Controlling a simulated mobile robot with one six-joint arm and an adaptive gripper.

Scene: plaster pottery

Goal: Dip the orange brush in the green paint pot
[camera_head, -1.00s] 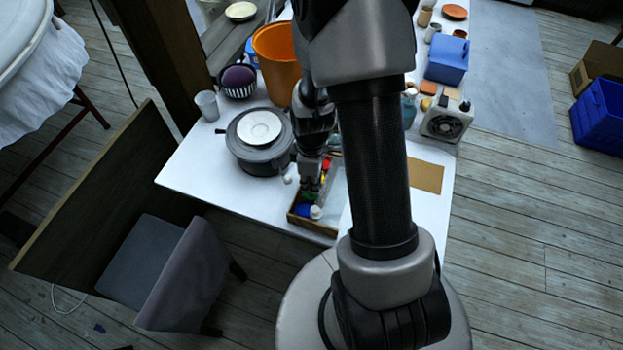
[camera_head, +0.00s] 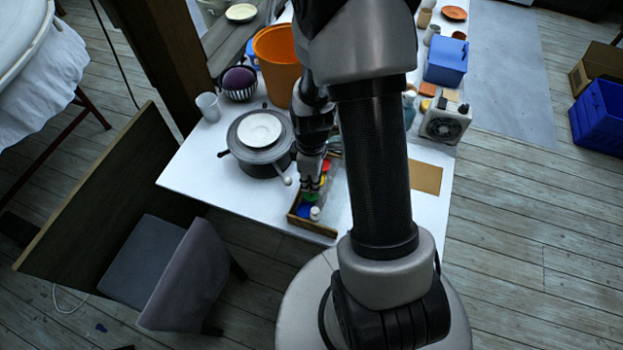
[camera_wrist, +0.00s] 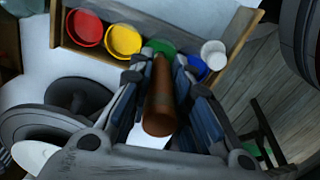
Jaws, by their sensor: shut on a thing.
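My gripper (camera_wrist: 158,72) is shut on the orange-brown handle of the brush (camera_wrist: 160,105). The handle points back toward the wrist camera, and the bristles are hidden. In the wrist view the brush lines up with the green paint pot (camera_wrist: 160,46), which the fingers and handle partly cover. I cannot tell whether the bristles are inside the pot or above it. In the head view my gripper (camera_head: 311,183) is low over the paint box, at the green pot (camera_head: 310,195).
The wooden box (camera_wrist: 183,22) also holds red (camera_wrist: 84,27), yellow (camera_wrist: 123,39), blue (camera_wrist: 197,68) and white (camera_wrist: 213,53) pots. A grey pottery wheel (camera_head: 258,160) stands close on the left. An orange bucket (camera_head: 277,62) is behind. A brown board (camera_head: 425,177) lies right.

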